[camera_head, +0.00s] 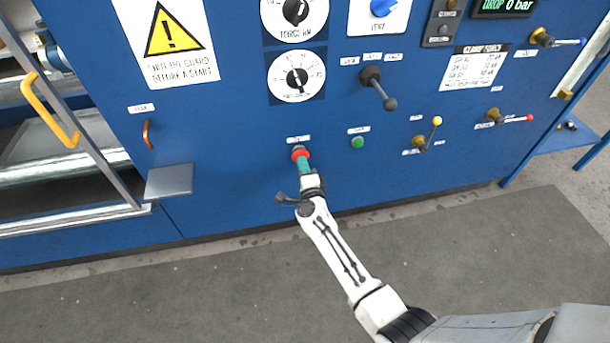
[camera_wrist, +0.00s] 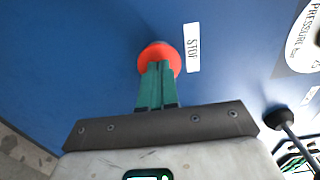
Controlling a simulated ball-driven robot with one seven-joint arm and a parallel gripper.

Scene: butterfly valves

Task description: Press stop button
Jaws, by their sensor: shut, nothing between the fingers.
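The red stop button (camera_head: 300,152) is on the blue panel, below a small white label. In the wrist view the red button (camera_wrist: 160,53) sits right at the tips of my gripper, beside a white label (camera_wrist: 192,47) reading "STOP", partly cut short. My gripper (camera_head: 304,166) has green fingers that are shut, with nothing between them. In the wrist view the fingertips (camera_wrist: 159,66) overlap the lower part of the button's face. They look to be at or against it; I cannot tell if it is pressed in.
A green button (camera_head: 357,143) is to the right of the red one. A black-knobbed lever (camera_head: 378,88) sticks out above right. Brass valves with yellow (camera_head: 427,135) and red (camera_head: 505,117) handle tips are further right. A grey ledge (camera_head: 169,180) juts out at left.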

